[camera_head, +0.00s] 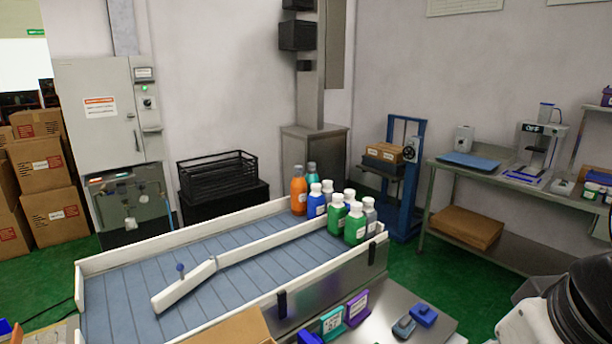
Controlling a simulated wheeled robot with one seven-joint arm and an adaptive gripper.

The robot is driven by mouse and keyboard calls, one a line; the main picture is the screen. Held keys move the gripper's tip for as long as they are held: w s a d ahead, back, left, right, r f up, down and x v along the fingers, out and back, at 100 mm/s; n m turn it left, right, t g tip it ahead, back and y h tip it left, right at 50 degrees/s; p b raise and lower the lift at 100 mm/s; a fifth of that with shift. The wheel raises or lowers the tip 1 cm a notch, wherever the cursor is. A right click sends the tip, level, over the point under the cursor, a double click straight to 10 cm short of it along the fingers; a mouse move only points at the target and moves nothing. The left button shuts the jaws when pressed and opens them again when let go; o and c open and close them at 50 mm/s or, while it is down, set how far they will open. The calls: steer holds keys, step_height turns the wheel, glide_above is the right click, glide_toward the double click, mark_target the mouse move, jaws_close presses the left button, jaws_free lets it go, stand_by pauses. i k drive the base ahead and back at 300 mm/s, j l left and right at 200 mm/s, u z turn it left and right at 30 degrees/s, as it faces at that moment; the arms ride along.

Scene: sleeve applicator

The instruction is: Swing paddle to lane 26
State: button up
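The paddle (184,287) is a short white bar on the blue-grey slatted conveyor bed (125,297). A small blue knob (180,268) stands upright on it. Its far end meets the near end of a long white divider rail (262,241), and its free end points toward the near left. A teal tag (332,321) and a purple tag (357,307) stand at the conveyor's near side; their numbers are too small to read, so I cannot tell which lane is 26. Part of my arm shows at the lower right, away from the paddle. My gripper is not in view.
Several bottles, including an orange bottle (298,190) and a green bottle (355,225), crowd the conveyor's far right end. White side walls (150,246) edge the bed. The bed around the paddle is clear.

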mark_target(166, 297)
steer(key=j+u, duration=0.15)
steer(key=u, duration=0.25)
steer(key=i+u, duration=0.15)
steer(key=u, duration=0.3)
steer(key=i+j+u, duration=0.1)
steer(key=u, duration=0.3)
